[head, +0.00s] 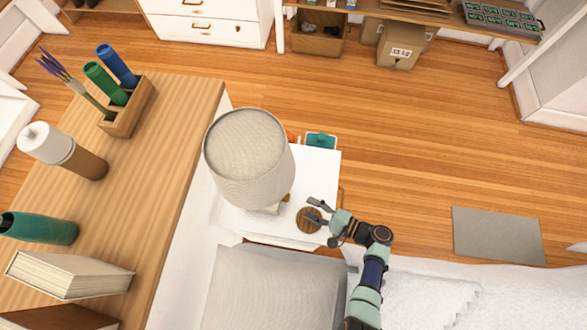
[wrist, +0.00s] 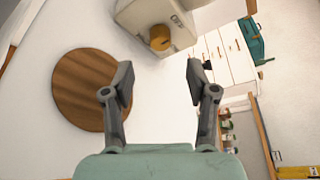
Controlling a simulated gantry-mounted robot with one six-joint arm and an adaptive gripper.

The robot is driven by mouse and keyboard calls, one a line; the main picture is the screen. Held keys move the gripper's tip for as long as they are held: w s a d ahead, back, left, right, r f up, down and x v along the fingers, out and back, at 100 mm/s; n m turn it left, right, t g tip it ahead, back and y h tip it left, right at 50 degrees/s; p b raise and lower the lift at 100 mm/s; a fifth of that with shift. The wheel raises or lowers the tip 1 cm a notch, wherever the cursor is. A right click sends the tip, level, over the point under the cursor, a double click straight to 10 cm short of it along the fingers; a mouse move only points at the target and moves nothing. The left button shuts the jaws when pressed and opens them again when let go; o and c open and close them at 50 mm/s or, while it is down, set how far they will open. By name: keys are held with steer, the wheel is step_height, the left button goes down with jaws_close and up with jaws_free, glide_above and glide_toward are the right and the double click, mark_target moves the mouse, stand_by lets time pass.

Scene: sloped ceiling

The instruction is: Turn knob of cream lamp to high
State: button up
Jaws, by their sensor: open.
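The cream lamp has a large fabric shade (head: 250,155), which stands over a white nightstand in the head view and hides most of its base. In the wrist view the lamp's cream base (wrist: 185,32) is at the top, with a round ochre knob (wrist: 160,37) facing me. The knob shows as a small ochre spot (head: 286,197) at the shade's lower right edge in the head view. My gripper (head: 314,210) is open, over the nightstand to the right of the lamp. In the wrist view its empty fingers (wrist: 160,82) are spread, with the knob beyond them and apart from them.
A round wooden coaster (head: 306,224) lies on the nightstand (head: 320,170) below my gripper. A teal item (head: 320,141) stands at the nightstand's far edge. A bed with a pillow (head: 275,290) is at the near side.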

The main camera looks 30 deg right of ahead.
mark_target(286, 197)
steer(key=x, duration=0.7)
steer(key=shift+w+a+b, duration=0.2)
steer(key=shift+a+b, duration=0.05)
steer(key=shift+b, duration=0.1)
steer(key=shift+c, duration=0.2)
jaws_close()
